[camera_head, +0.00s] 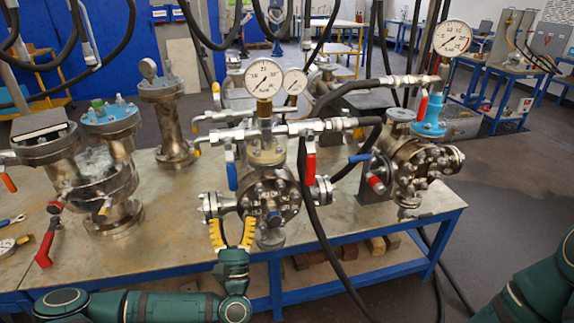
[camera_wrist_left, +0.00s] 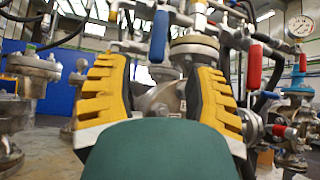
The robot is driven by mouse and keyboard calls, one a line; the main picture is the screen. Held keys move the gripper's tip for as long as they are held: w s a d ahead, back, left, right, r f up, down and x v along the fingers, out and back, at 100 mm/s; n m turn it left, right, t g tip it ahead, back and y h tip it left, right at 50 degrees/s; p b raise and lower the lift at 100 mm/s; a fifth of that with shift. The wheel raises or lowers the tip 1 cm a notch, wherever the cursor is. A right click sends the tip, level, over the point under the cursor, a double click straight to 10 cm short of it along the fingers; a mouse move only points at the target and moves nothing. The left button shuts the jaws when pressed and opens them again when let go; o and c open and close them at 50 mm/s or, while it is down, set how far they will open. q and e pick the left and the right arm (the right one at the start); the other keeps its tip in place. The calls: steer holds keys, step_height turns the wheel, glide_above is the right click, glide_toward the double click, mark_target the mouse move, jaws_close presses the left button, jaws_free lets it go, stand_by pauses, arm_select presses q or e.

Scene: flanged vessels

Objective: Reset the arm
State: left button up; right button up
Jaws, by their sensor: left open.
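My left gripper (camera_head: 233,235) has yellow ridged fingers on a dark green wrist. It is open and empty, at the front edge of the table, just in front of the middle flanged vessel (camera_head: 270,200). In the left wrist view its two fingers (camera_wrist_left: 160,95) stand apart, with part of the vessel's metal body showing between them. I cannot tell whether the fingers touch the vessel. My left arm (camera_head: 130,305) runs along the bottom of the head view. Part of my right arm (camera_head: 535,295) shows at the lower right; its gripper is out of view.
The metal-topped table (camera_head: 160,255) carries several flanged vessels, including one at left (camera_head: 105,170) and one with a blue fitting at right (camera_head: 405,165). A pressure gauge (camera_head: 264,78) tops the middle vessel. A black hose (camera_head: 322,235) hangs over the front edge. Floor at right is open.

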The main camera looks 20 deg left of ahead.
arm_select(q)
steer(key=w+d+f+m+g+h, duration=0.1)
steer(key=d+f+m+g+h, duration=0.4)
steer(key=d+f+m+h, duration=0.45)
steer(key=d+f+m+g+h, duration=0.55)
steer(key=d+m+h, duration=0.45)
steer(key=d+m, duration=0.3)
steer(key=s+d+f+m+g+y, duration=0.1)
steer(key=s+f+m+g+y, duration=0.1)
steer(key=s+f+m+g, duration=0.7)
steer(key=s+a+f+m+g+y, duration=0.3)
steer(key=s+a+m+g+y, duration=0.1)
steer(key=s+a+m, duration=0.1)
steer(key=shift+s+a+f+m, duration=0.15)
steer(key=shift+s+f+m, duration=0.25)
steer(key=shift+m, duration=0.75)
